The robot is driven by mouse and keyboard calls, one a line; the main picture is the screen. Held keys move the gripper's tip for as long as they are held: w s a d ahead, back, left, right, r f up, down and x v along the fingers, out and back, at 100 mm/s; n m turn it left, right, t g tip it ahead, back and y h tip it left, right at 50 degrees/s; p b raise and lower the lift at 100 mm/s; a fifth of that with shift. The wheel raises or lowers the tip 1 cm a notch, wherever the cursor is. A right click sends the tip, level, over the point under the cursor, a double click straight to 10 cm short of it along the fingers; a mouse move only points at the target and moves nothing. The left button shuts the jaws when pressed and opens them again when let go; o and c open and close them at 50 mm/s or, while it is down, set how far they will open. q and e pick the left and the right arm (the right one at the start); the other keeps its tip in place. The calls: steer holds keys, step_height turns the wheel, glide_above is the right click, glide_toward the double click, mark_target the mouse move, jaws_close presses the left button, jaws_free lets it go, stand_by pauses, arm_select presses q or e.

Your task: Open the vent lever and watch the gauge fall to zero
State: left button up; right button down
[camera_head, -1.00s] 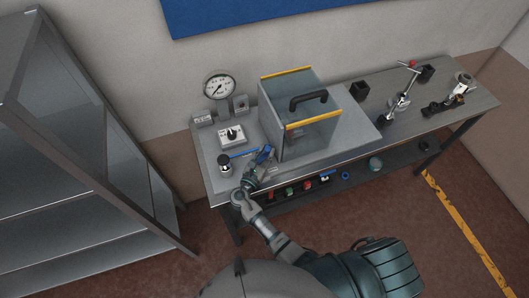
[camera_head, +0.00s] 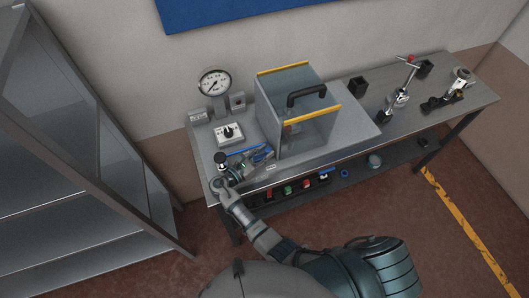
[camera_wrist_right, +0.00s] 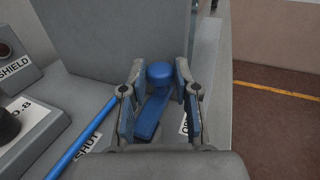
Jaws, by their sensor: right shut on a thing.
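In the wrist view the blue vent lever (camera_wrist_right: 150,115), with its round blue knob (camera_wrist_right: 159,71), lies between the two fingers of my right gripper (camera_wrist_right: 159,88). The gripper is shut on it. The lever runs beside the partly hidden OPEN label (camera_wrist_right: 184,124); the SHUT label (camera_wrist_right: 87,146) is farther left. In the head view my right gripper (camera_head: 262,155) is at the bench front, left of the clear box. The round gauge (camera_head: 214,83) stands at the back left; its needle slants to the lower left, its figures too small to read. My left gripper is not in view.
The clear box (camera_head: 307,128) with yellow edges and a black handle stands right of the gripper. A control box with a dark knob (camera_head: 229,132) and a blue rod (camera_wrist_right: 85,136) lie left. Metal tools stand farther right; a shelf rack (camera_head: 90,130) is at left.

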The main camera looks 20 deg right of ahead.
steer(key=c, duration=0.9)
jaws_free()
steer(key=shift+o, duration=0.2)
steer(key=shift+a, duration=0.15)
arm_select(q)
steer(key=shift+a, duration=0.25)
